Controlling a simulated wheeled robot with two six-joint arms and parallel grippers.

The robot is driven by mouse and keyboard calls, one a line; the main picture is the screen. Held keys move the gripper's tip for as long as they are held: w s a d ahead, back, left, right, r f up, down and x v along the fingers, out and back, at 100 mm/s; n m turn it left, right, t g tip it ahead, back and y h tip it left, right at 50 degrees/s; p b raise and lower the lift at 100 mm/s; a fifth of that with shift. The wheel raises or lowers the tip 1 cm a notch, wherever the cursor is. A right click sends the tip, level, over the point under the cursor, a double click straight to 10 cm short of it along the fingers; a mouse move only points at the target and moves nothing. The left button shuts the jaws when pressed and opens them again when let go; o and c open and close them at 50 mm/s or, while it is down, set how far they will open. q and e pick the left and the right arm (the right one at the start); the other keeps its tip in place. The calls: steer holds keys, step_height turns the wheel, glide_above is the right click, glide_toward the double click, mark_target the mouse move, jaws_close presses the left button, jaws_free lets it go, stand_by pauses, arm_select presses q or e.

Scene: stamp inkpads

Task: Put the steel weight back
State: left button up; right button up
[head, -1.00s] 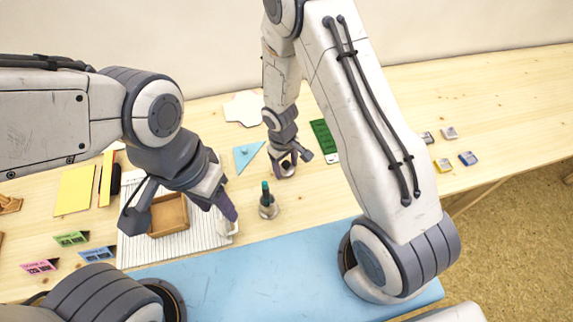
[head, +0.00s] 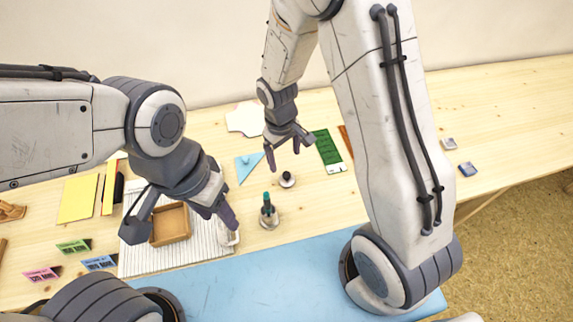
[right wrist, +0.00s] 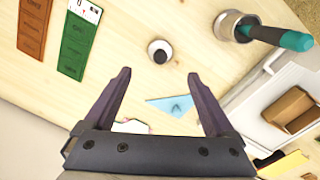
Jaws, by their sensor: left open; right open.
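The steel weight, a small round piece with a dark knob (head: 287,180), stands upright on the bare wood table, between the blue triangle and the cup with a teal-handled tool. In the right wrist view the weight (right wrist: 160,51) shows as a pale disc with a dark centre, beyond and between my fingertips. My right gripper (head: 284,158) is open and empty above and behind the weight, apart from it. My left gripper (head: 219,216) is open over the right side of the striped mat, close to a small white item (head: 232,238) that it partly hides.
The metal cup with the teal-handled tool (head: 268,212) stands just in front of the weight. A blue triangle (head: 248,166) lies to its left, a green strip (head: 327,150) to its right. A wooden tray (head: 171,224) sits on the striped mat (head: 140,262).

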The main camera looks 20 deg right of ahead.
steer(key=s+a+r, duration=0.6)
steer(key=s+r, duration=0.3)
steer(key=r, duration=0.3)
steer(key=s+r+n+y, duration=0.1)
steer(key=s+r, duration=0.3)
steer(key=s, duration=0.7)
steer(key=shift+s+a+r+n+y, duration=0.3)
steer(key=shift+a+n+y, duration=0.1)
steer(key=shift+a, duration=0.05)
